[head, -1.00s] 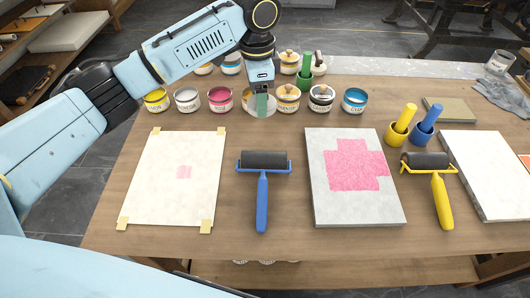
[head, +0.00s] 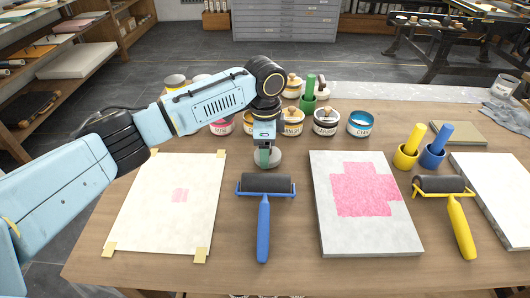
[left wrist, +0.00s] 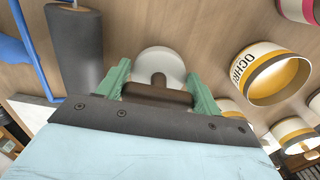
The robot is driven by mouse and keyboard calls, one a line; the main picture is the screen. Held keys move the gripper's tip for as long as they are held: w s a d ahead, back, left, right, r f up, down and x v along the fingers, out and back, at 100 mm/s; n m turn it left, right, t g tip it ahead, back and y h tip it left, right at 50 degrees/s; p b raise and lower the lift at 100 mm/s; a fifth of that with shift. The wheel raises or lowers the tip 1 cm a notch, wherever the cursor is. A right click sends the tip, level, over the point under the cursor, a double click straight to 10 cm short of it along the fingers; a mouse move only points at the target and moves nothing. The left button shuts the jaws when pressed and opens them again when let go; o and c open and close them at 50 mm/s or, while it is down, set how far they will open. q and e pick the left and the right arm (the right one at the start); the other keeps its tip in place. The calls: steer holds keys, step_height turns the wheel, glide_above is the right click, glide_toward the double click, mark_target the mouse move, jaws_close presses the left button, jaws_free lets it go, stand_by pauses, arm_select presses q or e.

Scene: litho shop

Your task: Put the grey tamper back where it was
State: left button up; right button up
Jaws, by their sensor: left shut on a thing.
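The grey tamper (head: 268,160) has a pale round disc and a brown handle. My left gripper (head: 263,150) has green fingers and is shut on the handle, with the disc pointing down. The left wrist view shows the pale disc (left wrist: 160,63) beyond the brown grip (left wrist: 158,92). The tamper is just behind the blue-handled roller (head: 265,185) and in front of the row of ink tins. I cannot tell whether the disc touches the wooden table (head: 180,250). My right gripper is not in view.
An ochre tin (left wrist: 262,75) stands close to the gripper. A taped sheet (head: 165,205) lies left, and a stone slab with a pink print (head: 340,235) lies right. Yellow (head: 404,158) and blue (head: 431,158) cups hold upright handles.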

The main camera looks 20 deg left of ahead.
arm_select(q)
steer(key=shift+f, duration=0.4)
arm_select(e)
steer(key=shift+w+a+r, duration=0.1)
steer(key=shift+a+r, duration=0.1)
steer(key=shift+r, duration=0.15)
arm_select(q)
steer(key=o, duration=1.1)
steer(key=shift+f, duration=0.1)
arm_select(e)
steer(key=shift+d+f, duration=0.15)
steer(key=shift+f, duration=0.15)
